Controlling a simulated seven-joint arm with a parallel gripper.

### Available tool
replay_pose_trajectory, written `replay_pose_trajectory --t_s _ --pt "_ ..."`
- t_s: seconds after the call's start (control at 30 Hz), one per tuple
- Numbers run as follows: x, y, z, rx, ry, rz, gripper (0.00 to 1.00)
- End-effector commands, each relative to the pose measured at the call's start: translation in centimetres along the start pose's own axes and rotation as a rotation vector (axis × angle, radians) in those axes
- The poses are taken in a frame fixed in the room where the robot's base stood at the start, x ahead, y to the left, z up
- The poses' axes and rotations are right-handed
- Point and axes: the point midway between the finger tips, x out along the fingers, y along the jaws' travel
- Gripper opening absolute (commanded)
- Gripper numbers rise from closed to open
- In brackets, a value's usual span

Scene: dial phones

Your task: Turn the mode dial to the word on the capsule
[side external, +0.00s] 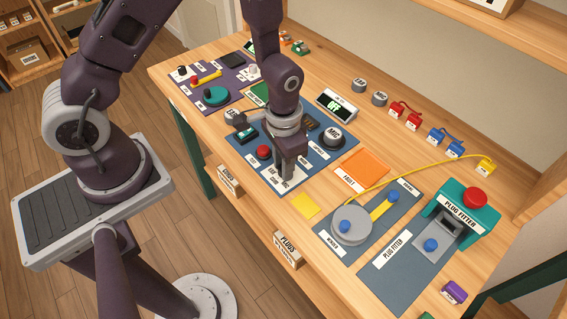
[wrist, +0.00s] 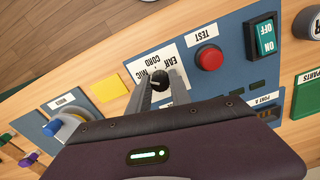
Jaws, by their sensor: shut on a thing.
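The mode dial, a small black knob (wrist: 159,80), sits on a white plate (wrist: 136,72) printed with words that include EAR, MIC and CORD. My gripper (wrist: 160,87) is over it with its two grey fingers closed on the knob's sides. In the side view my gripper (side external: 287,176) reaches down to the front of the blue panel (side external: 318,165) and hides the knob. I cannot tell which word the knob points to. A dark round capsule marked MIC (side external: 332,135) sits on the panel's right part. Another capsule (side external: 232,113) at the panel's left has an unreadable label.
A red TEST button (side external: 264,152) and a green ON switch (side external: 245,135) are close to my gripper. A small screen (side external: 337,105) reads OFF. Two loose capsules (side external: 379,98) lie behind. An orange mat (side external: 361,170) and a yellow pad (side external: 305,206) lie to the right.

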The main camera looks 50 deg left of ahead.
Motion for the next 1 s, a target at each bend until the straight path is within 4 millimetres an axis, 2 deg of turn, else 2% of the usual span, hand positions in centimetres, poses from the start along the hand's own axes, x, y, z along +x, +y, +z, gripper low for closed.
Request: replay_pose_trajectory --t_s 0.57,0.6,0.7,1.0 --pt "-0.11 0.02 -0.19 -0.027 0.006 0.0 0.0" --pt "-0.11 0.02 -0.19 -0.027 0.006 0.0 0.31" --pt "-0.09 0.01 -0.15 -0.027 0.005 0.0 0.47" --pt "-0.27 0.01 -0.11 -0.027 0.003 0.0 0.47"
